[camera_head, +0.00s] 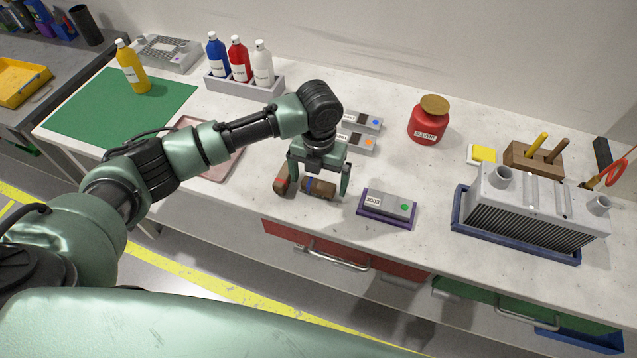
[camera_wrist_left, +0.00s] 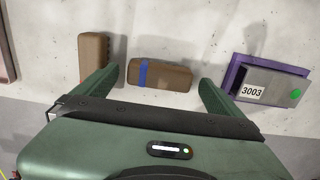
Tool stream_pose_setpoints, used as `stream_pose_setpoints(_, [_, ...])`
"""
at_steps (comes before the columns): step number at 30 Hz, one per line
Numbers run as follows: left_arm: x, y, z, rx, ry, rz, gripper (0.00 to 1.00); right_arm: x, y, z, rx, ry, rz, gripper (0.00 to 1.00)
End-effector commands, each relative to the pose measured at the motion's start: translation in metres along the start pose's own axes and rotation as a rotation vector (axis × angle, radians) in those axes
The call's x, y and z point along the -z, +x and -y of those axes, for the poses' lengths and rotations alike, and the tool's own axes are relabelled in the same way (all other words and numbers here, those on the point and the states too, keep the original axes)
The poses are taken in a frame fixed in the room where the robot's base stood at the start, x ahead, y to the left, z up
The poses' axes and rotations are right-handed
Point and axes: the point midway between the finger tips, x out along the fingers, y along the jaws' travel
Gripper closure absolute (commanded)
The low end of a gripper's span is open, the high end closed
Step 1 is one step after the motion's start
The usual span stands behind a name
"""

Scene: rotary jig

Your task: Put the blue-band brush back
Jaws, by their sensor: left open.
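The blue-band brush (camera_head: 322,188) is a short brown block with a blue band near its left end. It lies on the white bench near the front edge, and it also shows in the left wrist view (camera_wrist_left: 168,76). My left gripper (camera_head: 318,183) is open above it. In the left wrist view its two fingers (camera_wrist_left: 158,82) stand to the left and right of the brush, with nothing gripped. A similar brown brush with a red band (camera_wrist_left: 93,58) lies just left of the left finger. My right gripper is out of view.
A grey box marked 3003 on a purple base (camera_head: 388,207) lies right of the gripper. A pink tray (camera_head: 226,167) is partly hidden behind my left arm. A red jar (camera_head: 428,122) and a finned metal block in a blue tray (camera_head: 459,214) stand farther right.

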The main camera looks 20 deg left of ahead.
Motion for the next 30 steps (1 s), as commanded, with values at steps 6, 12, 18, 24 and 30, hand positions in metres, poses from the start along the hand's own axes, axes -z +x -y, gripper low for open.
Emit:
stream_pose_setpoints(6, [-0.001, -0.048, -0.001, 0.000, 0.000, 0.006, 0.01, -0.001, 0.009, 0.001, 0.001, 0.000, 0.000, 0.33])
stream_pose_setpoints(12, [-0.001, -0.084, 0.000, 0.000, 0.000, 0.003, 0.01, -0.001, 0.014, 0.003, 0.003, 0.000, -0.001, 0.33])
stream_pose_setpoints(18, [0.000, -0.101, 0.000, 0.000, 0.000, 0.000, 0.01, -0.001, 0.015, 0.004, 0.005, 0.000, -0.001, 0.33])
stream_pose_setpoints(24, [0.000, -0.103, 0.000, 0.000, 0.000, 0.000, 0.01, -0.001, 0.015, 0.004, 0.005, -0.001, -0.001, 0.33])
stream_pose_setpoints(30, [0.000, -0.103, 0.000, 0.000, 0.000, 0.000, 0.01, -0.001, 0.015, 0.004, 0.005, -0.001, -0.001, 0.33])
